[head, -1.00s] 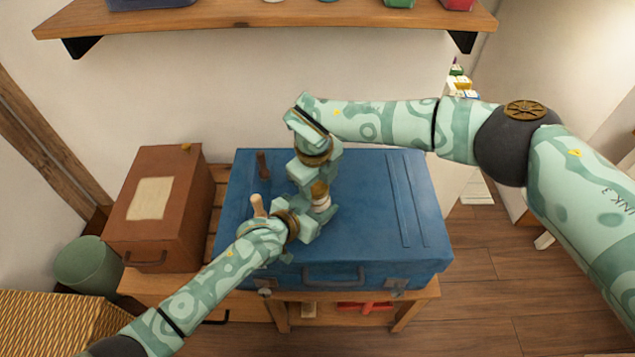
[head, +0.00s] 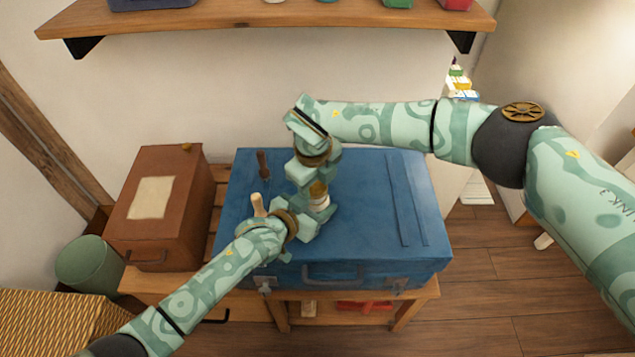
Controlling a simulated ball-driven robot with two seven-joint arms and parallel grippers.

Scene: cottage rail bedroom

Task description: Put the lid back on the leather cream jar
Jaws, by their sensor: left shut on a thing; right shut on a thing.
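The leather cream jar (head: 319,204) is a small pale jar above the blue suitcase, between the fingers of my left gripper (head: 312,211). My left gripper is shut on it from the front left. The brass-coloured lid (head: 318,189) sits right above the jar, held by my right gripper (head: 317,181), which points down from above and is shut on it. Lid and jar look lined up and very close; I cannot tell whether they touch, since the fingers hide much of both.
The blue suitcase (head: 375,215) lies on a wooden bench (head: 410,306). A dark-handled tool (head: 262,166) and a pale wooden handle (head: 257,205) are on its left part. A brown box (head: 165,225) stands left. A wall shelf (head: 270,14) is above. The suitcase's right side is clear.

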